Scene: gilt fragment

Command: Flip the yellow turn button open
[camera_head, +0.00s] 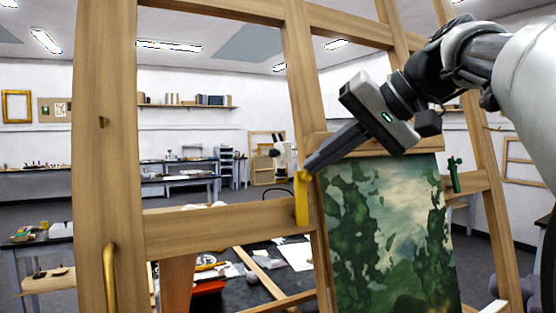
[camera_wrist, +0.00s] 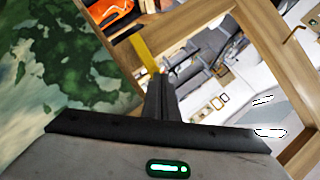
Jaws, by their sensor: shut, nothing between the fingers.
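The yellow turn button (camera_head: 302,199) is a narrow upright bar on the wooden frame, at the left edge of the green painting (camera_head: 385,235). It also shows in the wrist view (camera_wrist: 145,52), just beyond my fingertips. My gripper (camera_head: 308,166) comes in from the upper right, shut and empty, with its fingertips at the top end of the button. I cannot tell whether they touch it. In the wrist view the shut fingers (camera_wrist: 158,80) hide part of the area by the button's near end.
A wooden easel frame (camera_head: 215,225) surrounds the button. A green turn button (camera_head: 455,174) sits at the painting's right side. A brass handle (camera_head: 109,280) is on the left post. A dark table with an orange-red object (camera_head: 207,288) lies behind the frame.

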